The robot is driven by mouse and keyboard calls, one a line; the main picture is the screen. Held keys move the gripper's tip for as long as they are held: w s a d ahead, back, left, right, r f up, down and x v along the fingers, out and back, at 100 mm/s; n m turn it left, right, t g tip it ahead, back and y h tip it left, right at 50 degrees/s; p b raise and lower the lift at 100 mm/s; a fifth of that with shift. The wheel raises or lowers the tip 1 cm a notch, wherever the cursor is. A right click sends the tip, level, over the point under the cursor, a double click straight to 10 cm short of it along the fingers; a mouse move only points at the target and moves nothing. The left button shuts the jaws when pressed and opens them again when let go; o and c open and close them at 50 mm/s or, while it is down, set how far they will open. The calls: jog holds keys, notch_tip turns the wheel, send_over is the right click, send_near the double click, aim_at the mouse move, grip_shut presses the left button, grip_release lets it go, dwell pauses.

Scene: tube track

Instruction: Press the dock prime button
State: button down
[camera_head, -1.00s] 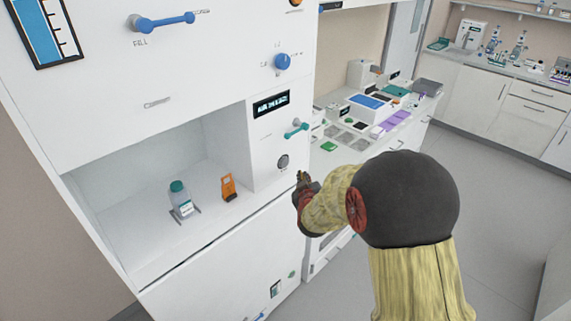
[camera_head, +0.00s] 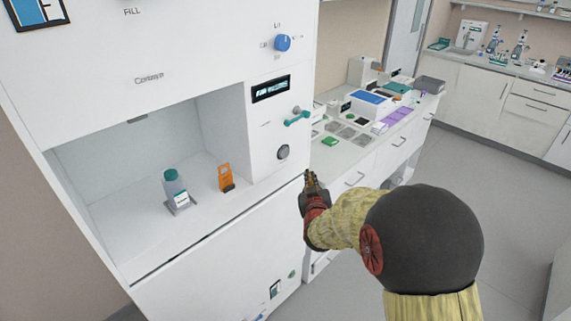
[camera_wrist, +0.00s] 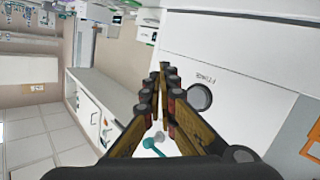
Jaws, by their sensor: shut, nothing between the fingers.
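The prime button is a round grey button (camera_head: 283,152) on the white machine's narrow front panel, below a teal lever (camera_head: 297,117). In the wrist view the button (camera_wrist: 198,97) has a dark ring and a label that seems to read PRIME. My gripper (camera_head: 309,176) is shut and empty, just below and to the right of the button in the head view. In the wrist view the closed fingertips (camera_wrist: 165,70) lie left of the button and above it in the picture. The button's face is uncovered, and I see no contact.
Left of the panel is an open bay with a teal-capped bottle (camera_head: 175,188) and an orange item (camera_head: 225,177). A dark display (camera_head: 271,88) and a blue knob (camera_head: 282,43) sit above. A bench with trays (camera_head: 345,131) stands to the right. Open floor lies beyond.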

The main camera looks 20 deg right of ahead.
aim_at(285, 153)
jog(key=r+m+t, duration=0.1)
jog(key=m, duration=0.2)
jog(key=s+r+m+t+h, duration=0.1)
jog(key=r+m, duration=0.1)
jog(key=m, duration=0.2)
jog(key=r+m+t+b, duration=0.1)
jog(key=m, duration=0.2)
jog(key=shift+s+d+r+m, duration=0.1)
jog(key=shift+s+r+m, duration=0.05)
jog(key=shift+r+m, duration=0.15)
jog(key=w+a, duration=0.3)
jog(key=w, duration=0.5)
jog(key=shift+w+b, duration=0.15)
jog(key=shift+b, duration=0.2)
jog(key=shift+w+f, duration=0.1)
jog(key=shift+f, duration=0.05)
dwell(1.0)
jog(key=shift+w+a+b, duration=0.15)
jog(key=shift+w+b, duration=0.1)
jog(key=shift+b, duration=0.25)
